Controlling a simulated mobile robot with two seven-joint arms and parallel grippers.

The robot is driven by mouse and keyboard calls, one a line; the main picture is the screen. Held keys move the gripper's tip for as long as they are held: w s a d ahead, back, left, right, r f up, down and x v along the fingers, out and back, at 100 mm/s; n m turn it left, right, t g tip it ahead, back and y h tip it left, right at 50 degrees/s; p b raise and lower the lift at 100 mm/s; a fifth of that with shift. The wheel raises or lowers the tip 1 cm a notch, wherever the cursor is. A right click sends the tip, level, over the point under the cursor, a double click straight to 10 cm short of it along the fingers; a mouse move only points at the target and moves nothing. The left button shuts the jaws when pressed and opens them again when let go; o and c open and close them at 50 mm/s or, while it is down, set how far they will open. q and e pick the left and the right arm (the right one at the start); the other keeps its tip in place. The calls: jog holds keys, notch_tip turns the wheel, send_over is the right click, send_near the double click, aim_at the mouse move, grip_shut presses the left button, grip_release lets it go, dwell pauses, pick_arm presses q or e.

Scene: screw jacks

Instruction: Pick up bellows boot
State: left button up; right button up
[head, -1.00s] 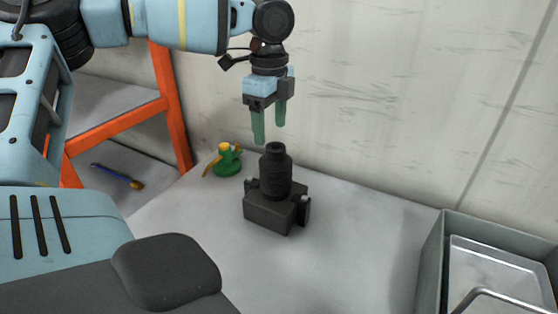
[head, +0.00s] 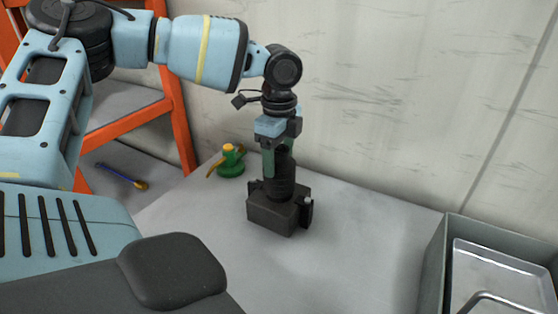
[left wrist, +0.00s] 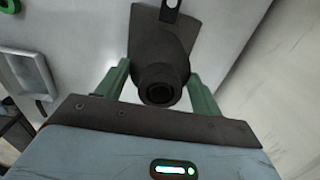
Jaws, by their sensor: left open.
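The black ribbed bellows boot (head: 281,184) stands upright on a dark block-shaped base (head: 278,213) on the table in the head view. My left gripper (head: 279,165) points straight down over it, with its green fingers beside the boot's upper part. In the left wrist view the boot's round open top (left wrist: 161,88) lies between the two green fingers (left wrist: 160,85), which are open on either side of it. I cannot tell whether a finger touches the boot. My right gripper is not in view.
A green and yellow object (head: 230,161) stands on the table (head: 345,245) behind and left of the base. A grey bin (head: 432,262) with metal trays is at the right. An orange-framed rack (head: 180,115) is at the left, and a wall rises behind.

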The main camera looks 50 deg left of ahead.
pick_arm(q)
jog(key=shift+c, duration=0.5)
jog(key=c, duration=1)
jog(key=shift+r, duration=0.1)
notch_tip(320, 180, up, 18)
